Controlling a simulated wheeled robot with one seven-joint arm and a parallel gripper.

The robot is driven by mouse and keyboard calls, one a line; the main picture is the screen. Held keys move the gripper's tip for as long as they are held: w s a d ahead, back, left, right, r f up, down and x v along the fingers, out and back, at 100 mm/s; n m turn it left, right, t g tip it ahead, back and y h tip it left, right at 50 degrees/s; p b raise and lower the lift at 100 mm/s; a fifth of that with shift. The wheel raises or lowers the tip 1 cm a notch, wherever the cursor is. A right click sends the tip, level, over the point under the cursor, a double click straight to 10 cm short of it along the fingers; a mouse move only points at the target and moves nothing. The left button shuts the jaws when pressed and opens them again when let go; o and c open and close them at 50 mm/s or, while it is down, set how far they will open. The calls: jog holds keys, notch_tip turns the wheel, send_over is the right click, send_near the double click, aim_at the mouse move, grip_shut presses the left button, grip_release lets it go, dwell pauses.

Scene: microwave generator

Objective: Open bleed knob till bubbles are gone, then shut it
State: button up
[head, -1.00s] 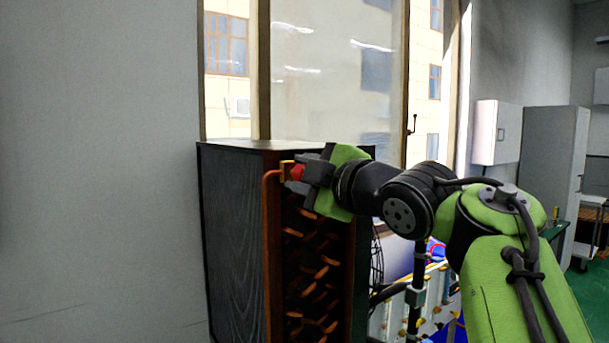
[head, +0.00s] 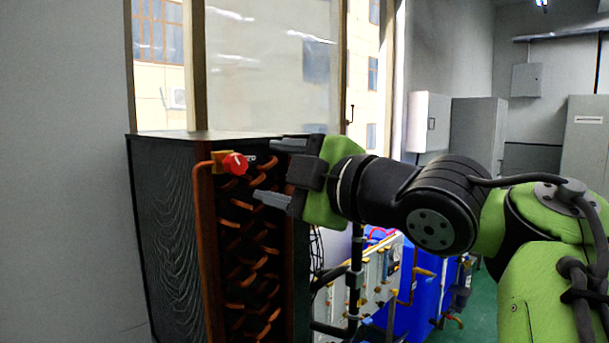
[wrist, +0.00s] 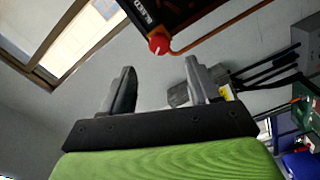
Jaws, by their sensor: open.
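The red bleed knob (head: 236,163) sits on a brass fitting at the top of a copper pipe, on the dark cabinet's coil side. It also shows in the wrist view (wrist: 159,44), beyond the fingertips, with a pale mark on its face. A label beside it reads partly as "BLEED" in the wrist view. My gripper (head: 265,170) is open and empty, to the right of the knob and apart from it. Its two fingers also show in the wrist view (wrist: 160,65), spread with nothing between them. No bubbles or liquid can be made out.
The dark cabinet (head: 165,230) with copper coils (head: 250,260) stands before a window (head: 270,70). Right of it are a panel with pipes and valves (head: 375,280) and a blue tank (head: 425,290). Grey lockers (head: 478,125) stand farther back.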

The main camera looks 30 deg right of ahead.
jog(key=v, duration=0.5)
jog(key=shift+s+p, duration=0.2)
jog(key=shift+p, duration=0.1)
jog(key=s+a+f+m+g+h+p, duration=0.1)
jog(key=a+f+m+g, duration=0.2)
jog(key=f+m, duration=0.45)
jog(key=s+a+f+m+g+h+p, duration=0.1)
jog(key=a+f+m+g+h, duration=0.2)
jog(key=f, duration=0.8)
jog(key=s+f+m+g, duration=0.2)
jog(key=s+f+m, duration=0.1)
jog(key=s+f, duration=0.2)
jog(key=s+d+f+m+g+h, duration=0.1)
jog(key=s+f+m+g, duration=0.2)
jog(key=f, duration=0.7)
jog(key=s+p, duration=0.1)
jog(key=s, duration=0.1)
jog(key=shift+s+f+g+h, duration=0.3)
jog(key=shift+s+f, duration=0.05)
